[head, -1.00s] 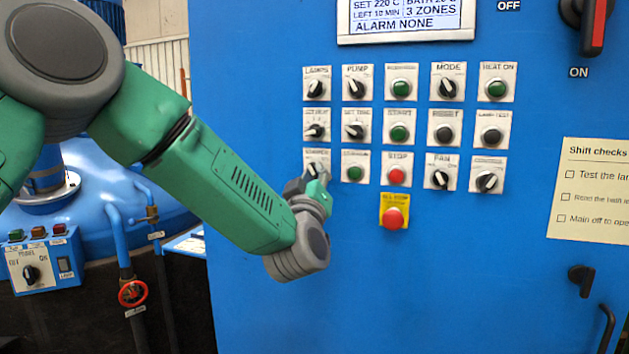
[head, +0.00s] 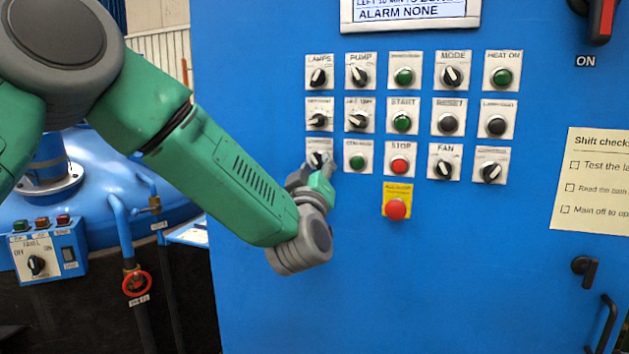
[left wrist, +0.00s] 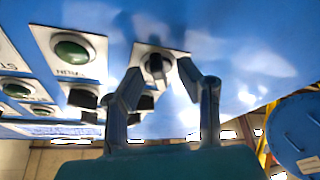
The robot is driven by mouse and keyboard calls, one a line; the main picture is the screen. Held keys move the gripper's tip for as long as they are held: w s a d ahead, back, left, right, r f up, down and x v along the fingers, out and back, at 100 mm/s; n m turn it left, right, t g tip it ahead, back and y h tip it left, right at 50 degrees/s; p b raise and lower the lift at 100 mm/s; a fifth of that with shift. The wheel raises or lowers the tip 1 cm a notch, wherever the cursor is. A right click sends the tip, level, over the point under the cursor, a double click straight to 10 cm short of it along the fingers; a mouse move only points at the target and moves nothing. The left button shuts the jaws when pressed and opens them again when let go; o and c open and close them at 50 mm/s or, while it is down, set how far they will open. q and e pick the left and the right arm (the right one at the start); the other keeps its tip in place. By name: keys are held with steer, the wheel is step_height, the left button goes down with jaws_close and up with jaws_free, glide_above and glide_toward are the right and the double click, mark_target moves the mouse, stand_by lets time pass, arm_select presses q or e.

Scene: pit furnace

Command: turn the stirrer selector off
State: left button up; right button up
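The selector at the lower left of the button panel (head: 317,157) is a black knob on a white plate. Its label is too blurred to read surely as stirrer. My left gripper (head: 322,168) is at this knob, coming from below and partly covering its plate. In the left wrist view the black knob (left wrist: 157,66) sits between the two spread fingertips of my left gripper (left wrist: 160,74). The fingers look open, with small gaps beside the knob; contact cannot be told. The knob's exact pointing is unclear. My right gripper is not in view.
A green button (head: 357,161) sits close right of the knob, then the red stop button (head: 400,164). A red emergency button (head: 396,209) on yellow is below. Other knobs are above. The blue cabinet face (head: 300,310) below is clear. A furnace panel (head: 46,253) stands left.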

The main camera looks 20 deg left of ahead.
arm_select(q)
steer(key=v, duration=1.1)
steer(key=shift+f, duration=0.2)
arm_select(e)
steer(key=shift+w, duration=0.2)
